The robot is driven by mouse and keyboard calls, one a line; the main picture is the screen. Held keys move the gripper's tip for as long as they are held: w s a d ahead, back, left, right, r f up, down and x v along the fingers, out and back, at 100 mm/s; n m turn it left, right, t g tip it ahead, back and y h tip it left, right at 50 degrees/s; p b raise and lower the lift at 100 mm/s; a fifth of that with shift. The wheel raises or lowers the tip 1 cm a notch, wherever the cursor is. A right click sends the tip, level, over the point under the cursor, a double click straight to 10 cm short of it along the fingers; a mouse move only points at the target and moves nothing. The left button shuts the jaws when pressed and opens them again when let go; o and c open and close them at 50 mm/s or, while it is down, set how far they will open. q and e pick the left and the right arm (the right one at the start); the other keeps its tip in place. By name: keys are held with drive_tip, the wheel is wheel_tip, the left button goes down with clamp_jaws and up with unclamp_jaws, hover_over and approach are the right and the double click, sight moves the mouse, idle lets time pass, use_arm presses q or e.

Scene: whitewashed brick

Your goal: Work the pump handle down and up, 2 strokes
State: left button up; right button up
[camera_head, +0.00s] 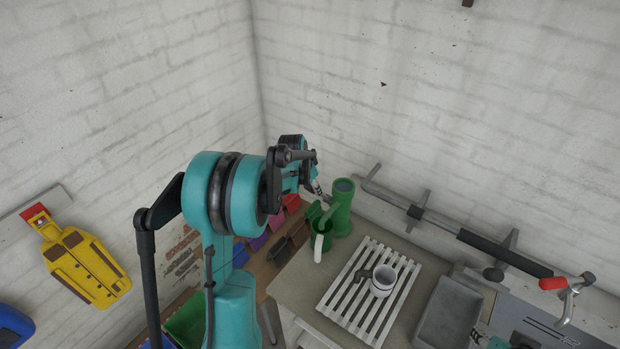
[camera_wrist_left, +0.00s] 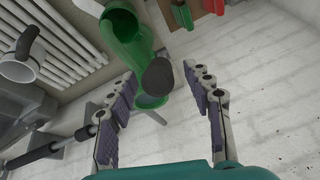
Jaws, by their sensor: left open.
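The green pump (camera_head: 343,211) stands at the back corner of the counter, with a green, pale-rimmed part (camera_head: 319,241) in front of it. In the left wrist view the green pump (camera_wrist_left: 123,28) shows close up, and the dark rounded end of its handle (camera_wrist_left: 157,76) appears between the fingers. My left gripper (camera_wrist_left: 163,88) is open, with a finger on each side of that end and gaps visible; contact cannot be told. In the head view my left arm partly hides this gripper beside the pump. My right gripper (camera_head: 492,341) barely shows at the bottom right edge; its jaws are unclear.
A white mug (camera_head: 382,284) stands on a white slatted rack (camera_head: 352,311). A grey sink (camera_head: 448,315) and a red-levered tap (camera_head: 567,291) are at the right. A wall rail (camera_head: 440,221) runs behind. Coloured bins (camera_head: 187,321) lie left.

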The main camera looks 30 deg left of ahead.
use_arm(q)
drive_tip(key=shift+w+f, duration=0.3)
drive_tip(key=shift+f, duration=0.6)
